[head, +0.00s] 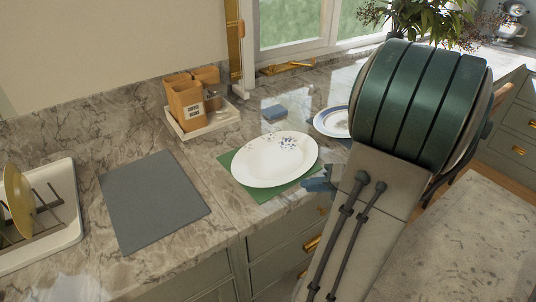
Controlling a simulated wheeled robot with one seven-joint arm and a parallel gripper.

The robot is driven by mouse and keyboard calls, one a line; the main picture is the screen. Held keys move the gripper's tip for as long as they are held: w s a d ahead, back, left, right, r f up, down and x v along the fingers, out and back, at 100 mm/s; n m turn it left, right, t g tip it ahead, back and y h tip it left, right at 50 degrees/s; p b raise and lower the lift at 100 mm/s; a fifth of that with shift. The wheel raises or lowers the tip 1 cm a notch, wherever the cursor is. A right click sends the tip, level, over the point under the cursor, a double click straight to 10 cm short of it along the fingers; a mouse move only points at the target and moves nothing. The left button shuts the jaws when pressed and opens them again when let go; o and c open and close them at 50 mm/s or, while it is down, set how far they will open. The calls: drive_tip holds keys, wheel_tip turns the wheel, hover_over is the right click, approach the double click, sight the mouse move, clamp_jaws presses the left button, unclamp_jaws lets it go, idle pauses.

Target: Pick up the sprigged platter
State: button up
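The sprigged platter (268,163) is a white oval dish with small blue floral sprigs near its far right rim. It lies on a green mat (243,186) on the marble counter. My gripper (318,182) is just right of the platter, low near the counter's front edge, its tips close to the platter's right side. I cannot tell if it touches the rim. My arm covers most of the gripper, and the finger gap does not show clearly.
A blue-rimmed plate (332,122) lies behind, partly hidden by my arm. A blue sponge-like block (275,113) and a tray (207,126) with canisters stand farther back. A grey mat (152,201) and a dish rack (62,232) holding a yellow plate (17,198) are left.

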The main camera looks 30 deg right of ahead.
drive_tip(key=s+d+m+t+h, duration=0.3)
drive_tip(key=d+m, duration=0.5)
approach(306, 174)
drive_tip(key=w+a, duration=0.1)
drive_tip(key=w, duration=0.1)
drive_tip(key=w+a, duration=0.1)
drive_tip(key=w, duration=0.1)
drive_tip(key=w+a+f, duration=0.1)
drive_tip(key=w+a, duration=0.1)
drive_tip(key=w, duration=0.1)
drive_tip(key=shift+f, duration=0.1)
clamp_jaws()
idle(0.8)
drive_tip(key=shift+w, duration=0.1)
